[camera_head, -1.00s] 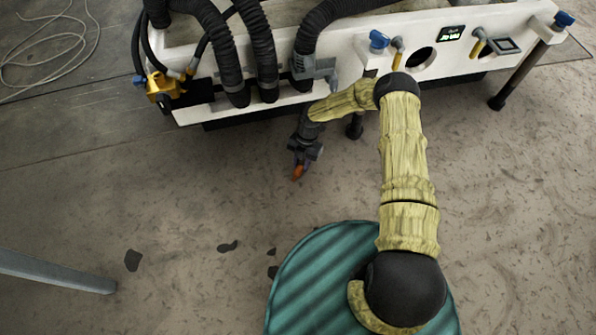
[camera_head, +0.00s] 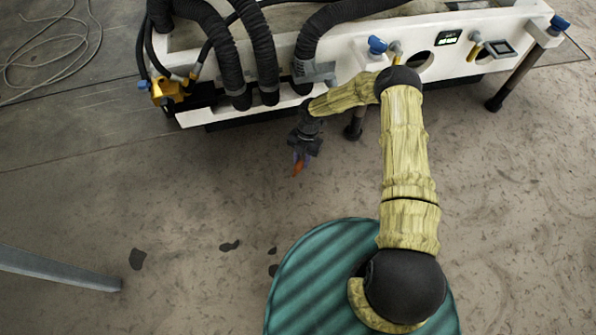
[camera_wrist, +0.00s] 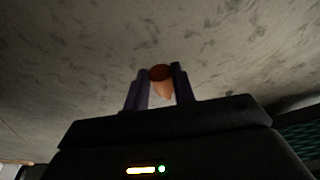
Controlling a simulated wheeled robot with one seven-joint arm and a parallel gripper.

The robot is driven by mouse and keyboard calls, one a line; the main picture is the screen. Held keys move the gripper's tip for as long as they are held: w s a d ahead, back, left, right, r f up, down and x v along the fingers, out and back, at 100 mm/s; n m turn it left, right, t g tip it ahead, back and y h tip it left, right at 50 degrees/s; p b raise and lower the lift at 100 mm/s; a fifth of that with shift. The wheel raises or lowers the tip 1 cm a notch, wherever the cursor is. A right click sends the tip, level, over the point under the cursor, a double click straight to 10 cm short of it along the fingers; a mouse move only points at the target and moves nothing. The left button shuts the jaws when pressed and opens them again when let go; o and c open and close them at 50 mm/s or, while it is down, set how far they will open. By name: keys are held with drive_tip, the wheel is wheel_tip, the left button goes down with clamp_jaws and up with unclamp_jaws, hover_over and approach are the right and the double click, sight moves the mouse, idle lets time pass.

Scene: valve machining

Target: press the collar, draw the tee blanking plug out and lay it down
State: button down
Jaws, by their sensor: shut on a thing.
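My gripper (camera_head: 299,160) is in front of the white machine panel, low over the floor, with its fingers pointing down in the head view. It is shut on an orange plug (camera_head: 298,170), whose end sticks out past the fingertips. In the wrist view the plug (camera_wrist: 161,82) sits between the two dark fingers (camera_wrist: 160,88), with a darker red-brown round end and a paler tapering side. The plug is clear of any fitting. A yellow fitting with a blue part (camera_head: 166,90) is at the panel's left end; I cannot tell whether it is the tee, and no collar can be made out.
The white machine panel (camera_head: 350,66) spans the top, with thick black hoses (camera_head: 222,50), blue knobs (camera_head: 377,45) and a small display (camera_head: 448,38). Support legs (camera_head: 495,103) stand under it. A grey bar (camera_head: 60,270) is at lower left.

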drive_tip(key=shift+r+p, duration=0.7)
drive_tip(key=shift+r, duration=0.45)
